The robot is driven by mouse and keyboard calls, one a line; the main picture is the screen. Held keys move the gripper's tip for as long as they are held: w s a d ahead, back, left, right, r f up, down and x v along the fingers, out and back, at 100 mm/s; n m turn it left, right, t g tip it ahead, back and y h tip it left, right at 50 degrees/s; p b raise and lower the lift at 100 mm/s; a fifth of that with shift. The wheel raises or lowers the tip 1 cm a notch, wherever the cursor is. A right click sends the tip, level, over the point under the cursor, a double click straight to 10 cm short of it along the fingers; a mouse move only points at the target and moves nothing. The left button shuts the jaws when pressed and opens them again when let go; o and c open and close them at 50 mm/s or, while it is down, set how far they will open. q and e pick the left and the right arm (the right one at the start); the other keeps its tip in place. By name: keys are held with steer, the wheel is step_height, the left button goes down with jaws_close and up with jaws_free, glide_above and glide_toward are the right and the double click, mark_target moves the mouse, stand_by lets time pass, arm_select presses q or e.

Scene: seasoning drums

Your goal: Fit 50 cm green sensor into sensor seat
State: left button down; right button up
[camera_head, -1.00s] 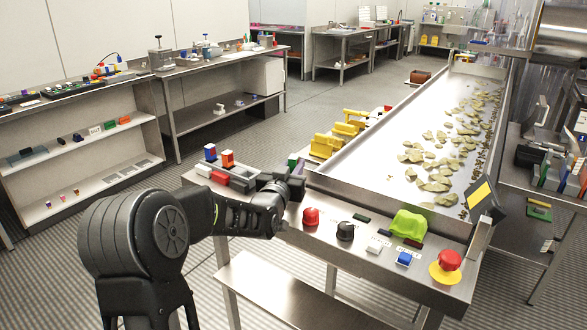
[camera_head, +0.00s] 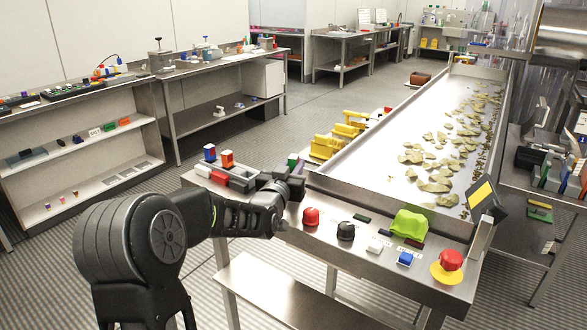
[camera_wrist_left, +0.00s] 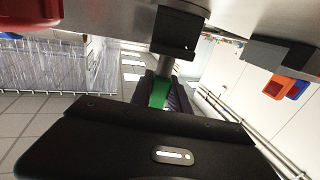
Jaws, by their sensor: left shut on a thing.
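My left gripper (camera_head: 288,182) is at the left end of the conveyor table, beside the grey and red blocks. It is shut on a green piece, which I take to be the green sensor (camera_wrist_left: 158,93). In the left wrist view the green piece shows between the fingers, beyond the black gripper body (camera_wrist_left: 135,150). A bit of green (camera_head: 292,160) also shows just past the gripper in the head view. A black bracket (camera_wrist_left: 176,32) by a metal post is close beyond the fingers; I cannot tell whether it is the sensor seat or whether the sensor touches it.
A red button (camera_head: 311,216), a black knob (camera_head: 345,231) and a red emergency stop (camera_head: 450,261) stand on the table's front. Grey blocks (camera_head: 240,176) and red-blue pieces (camera_head: 226,158) lie left of the gripper. Yellow brackets (camera_head: 326,146) line the conveyor's left side.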

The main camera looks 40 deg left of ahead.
stand_by(0.8)
arm_select(q)
steer(key=shift+b, duration=0.5)
steer(key=shift+f+b, duration=1.8)
steer(key=shift+b, duration=0.5)
steer(key=c, duration=1.2)
jaws_free()
steer(key=shift+d+f, duration=0.1)
steer(key=shift+f, duration=0.05)
steer(key=shift+o, duration=0.2)
steer(key=shift+s, duration=0.1)
